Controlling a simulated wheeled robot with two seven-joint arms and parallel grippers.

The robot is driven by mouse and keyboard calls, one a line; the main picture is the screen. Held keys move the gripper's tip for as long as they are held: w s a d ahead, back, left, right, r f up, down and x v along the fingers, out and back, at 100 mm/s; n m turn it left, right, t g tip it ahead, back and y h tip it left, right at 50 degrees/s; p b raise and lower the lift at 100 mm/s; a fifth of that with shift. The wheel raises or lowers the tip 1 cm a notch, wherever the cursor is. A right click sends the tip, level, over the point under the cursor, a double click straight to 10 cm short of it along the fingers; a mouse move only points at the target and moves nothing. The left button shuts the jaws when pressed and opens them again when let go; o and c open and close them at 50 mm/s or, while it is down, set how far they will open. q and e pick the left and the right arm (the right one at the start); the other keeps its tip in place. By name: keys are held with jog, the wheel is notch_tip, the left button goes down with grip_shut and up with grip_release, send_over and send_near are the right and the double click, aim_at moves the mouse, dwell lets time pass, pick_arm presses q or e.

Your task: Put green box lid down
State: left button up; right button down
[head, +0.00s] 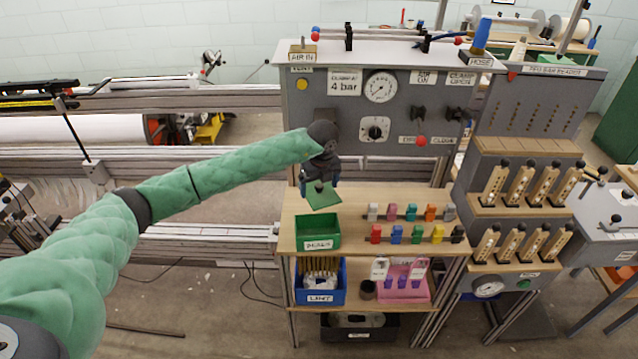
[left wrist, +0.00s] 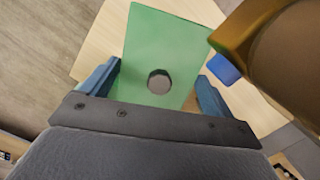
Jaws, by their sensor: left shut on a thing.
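The green box lid (head: 324,197) is a flat green plate held tilted in my left gripper (head: 320,184), above the wooden shelf. In the left wrist view the lid (left wrist: 165,50) has a dark round knob (left wrist: 159,82), which sits between the two blue fingers of the gripper (left wrist: 158,88). The green box (head: 318,233) stands open on the left part of the wooden shelf, just below and in front of the lid. The lid is apart from the box. My right gripper is not in view.
Rows of coloured blocks (head: 411,212) stand on the shelf right of the green box. A blue bin (head: 320,298) and a pink holder (head: 404,295) are on the shelf below. A grey panel with a gauge (head: 381,86) rises behind. Bare wood shows behind the box.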

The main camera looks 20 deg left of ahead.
pick_arm(q)
jog(key=shift+f, duration=0.1)
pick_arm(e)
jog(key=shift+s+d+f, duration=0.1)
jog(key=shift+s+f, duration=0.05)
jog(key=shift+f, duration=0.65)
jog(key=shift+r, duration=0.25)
pick_arm(q)
jog(key=shift+f, duration=0.15)
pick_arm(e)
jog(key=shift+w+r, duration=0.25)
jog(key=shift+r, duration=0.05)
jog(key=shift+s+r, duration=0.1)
pick_arm(q)
jog(key=shift+f, duration=0.15)
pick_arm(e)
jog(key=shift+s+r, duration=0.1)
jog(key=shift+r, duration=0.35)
pick_arm(q)
jog(key=shift+f+b, duration=0.1)
jog(key=shift+b, duration=0.2)
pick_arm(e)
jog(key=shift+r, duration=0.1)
pick_arm(q)
jog(key=shift+f, duration=0.1)
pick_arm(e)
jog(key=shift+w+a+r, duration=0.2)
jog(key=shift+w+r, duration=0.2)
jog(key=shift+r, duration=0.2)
